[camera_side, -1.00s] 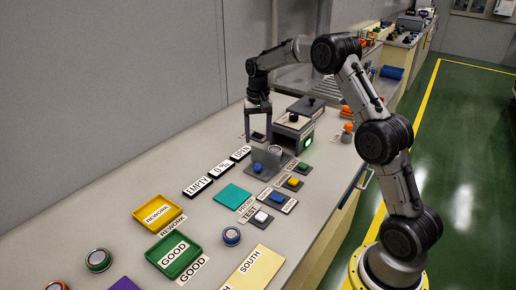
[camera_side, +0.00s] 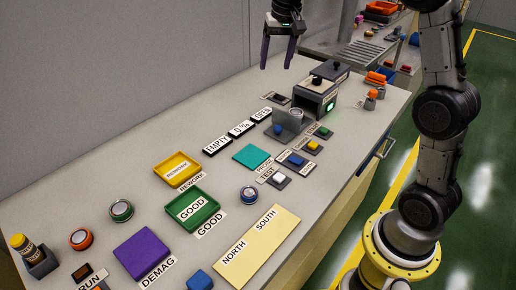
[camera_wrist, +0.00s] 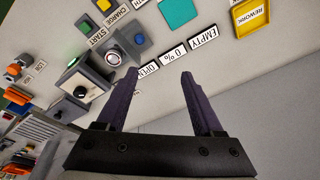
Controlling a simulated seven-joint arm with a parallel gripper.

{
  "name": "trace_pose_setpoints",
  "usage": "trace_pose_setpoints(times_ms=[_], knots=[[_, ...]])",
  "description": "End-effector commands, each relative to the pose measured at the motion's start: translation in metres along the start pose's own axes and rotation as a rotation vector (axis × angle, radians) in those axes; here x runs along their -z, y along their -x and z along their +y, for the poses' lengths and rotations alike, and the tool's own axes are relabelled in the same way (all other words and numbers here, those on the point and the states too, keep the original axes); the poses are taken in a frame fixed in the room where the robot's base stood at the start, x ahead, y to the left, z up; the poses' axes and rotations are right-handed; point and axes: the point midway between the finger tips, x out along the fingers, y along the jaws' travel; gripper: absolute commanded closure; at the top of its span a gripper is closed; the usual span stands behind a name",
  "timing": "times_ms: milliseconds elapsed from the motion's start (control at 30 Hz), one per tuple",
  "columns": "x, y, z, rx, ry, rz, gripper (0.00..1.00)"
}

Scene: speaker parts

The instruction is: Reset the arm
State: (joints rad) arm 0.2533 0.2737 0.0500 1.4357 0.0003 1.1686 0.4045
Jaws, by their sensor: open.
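My gripper (camera_side: 279,52) is at the top of the side view, raised well above the far side of the bench, fingers pointing down. Its two dark purple fingers stand apart with nothing between them; the wrist view shows the open gripper (camera_wrist: 160,92) too. Below and to the right of it sits a grey box machine (camera_side: 316,92) with a green light. In front of the machine is a grey fixture (camera_side: 287,122) holding a round silver-topped part (camera_side: 296,113). The top of my arm is cut off by the picture edge.
A yellow REWORK tray (camera_side: 179,168), a green GOOD tray (camera_side: 193,209), a purple DEMAG pad (camera_side: 142,252) and a teal pad (camera_side: 252,156) lie on the bench. Round speaker parts stand loose, one blue-ringed (camera_side: 249,195). A grey wall (camera_side: 120,60) runs behind. The air around my gripper is clear.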

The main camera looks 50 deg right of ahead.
Motion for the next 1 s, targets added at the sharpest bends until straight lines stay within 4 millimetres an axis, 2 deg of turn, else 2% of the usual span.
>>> trace_pose_setpoints(times_ms=[33, 200, 300, 433, 600, 800, 900, 1000], knots=[[-0.018, 0.022, -0.003, 0.017, 0.029, 0.028, 0.31], [-0.077, 0.071, -0.002, 0.064, 0.125, 0.099, 0.31], [-0.114, 0.090, 0.004, 0.089, 0.186, 0.137, 0.31], [-0.164, 0.103, 0.018, 0.121, 0.270, 0.185, 0.31], [-0.228, 0.101, 0.043, 0.156, 0.390, 0.243, 0.31], [-0.288, 0.067, 0.075, 0.168, 0.529, 0.275, 0.31], [-0.302, 0.047, 0.085, 0.155, 0.575, 0.259, 0.31], [-0.308, 0.034, 0.088, 0.142, 0.619, 0.243, 0.31]])
